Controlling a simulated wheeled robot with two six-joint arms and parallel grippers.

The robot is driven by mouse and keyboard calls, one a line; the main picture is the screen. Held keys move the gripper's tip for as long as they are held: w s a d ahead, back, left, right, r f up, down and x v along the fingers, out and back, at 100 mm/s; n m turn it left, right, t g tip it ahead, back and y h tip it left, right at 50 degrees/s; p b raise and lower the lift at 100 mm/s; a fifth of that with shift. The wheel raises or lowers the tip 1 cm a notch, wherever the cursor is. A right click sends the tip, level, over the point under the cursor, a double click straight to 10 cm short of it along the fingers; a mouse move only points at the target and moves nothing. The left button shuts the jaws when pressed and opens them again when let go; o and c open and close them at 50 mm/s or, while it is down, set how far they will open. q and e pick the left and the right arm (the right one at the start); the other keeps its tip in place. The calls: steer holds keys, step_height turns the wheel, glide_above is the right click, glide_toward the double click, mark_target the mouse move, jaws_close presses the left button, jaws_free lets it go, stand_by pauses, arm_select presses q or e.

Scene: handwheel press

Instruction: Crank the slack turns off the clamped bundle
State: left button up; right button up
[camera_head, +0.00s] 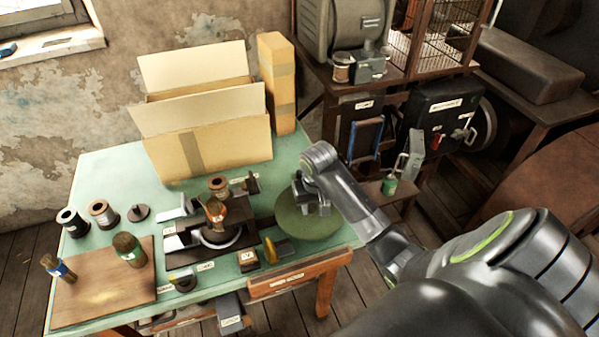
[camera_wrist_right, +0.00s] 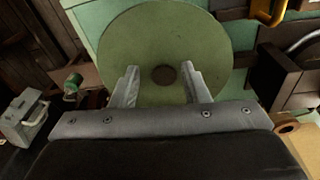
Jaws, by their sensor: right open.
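A round green disc (camera_head: 303,228), which looks like the handwheel, is at the right end of the green table. A brown bundle (camera_head: 215,211) with an orange label stands in the dark press (camera_head: 240,216), left of the disc. My left gripper is not in view.
Open cardboard boxes (camera_head: 222,150) stand behind the press. A yellow-handled item (camera_head: 270,250) lies near the disc. A shelf with equipment (camera_head: 437,118) stands behind my right arm.

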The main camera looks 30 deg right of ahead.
steer(key=w+d+r+m, duration=0.2)
steer(key=w+r, duration=0.4)
steer(key=w, duration=0.1)
step_height(320, 180, up, 8)
steer(key=m+g+b, duration=0.1)
steer(key=m, duration=0.1)
glide_above(299, 172)
steer(key=shift+y, duration=0.4)
step_height(299, 172, down, 9)
steer(key=b, duration=0.8)
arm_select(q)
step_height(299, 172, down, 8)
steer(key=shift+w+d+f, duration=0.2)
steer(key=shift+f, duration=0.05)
arm_select(e)
step_height(299, 172, down, 8)
steer(key=shift+r, duration=0.15)
jaws_close()
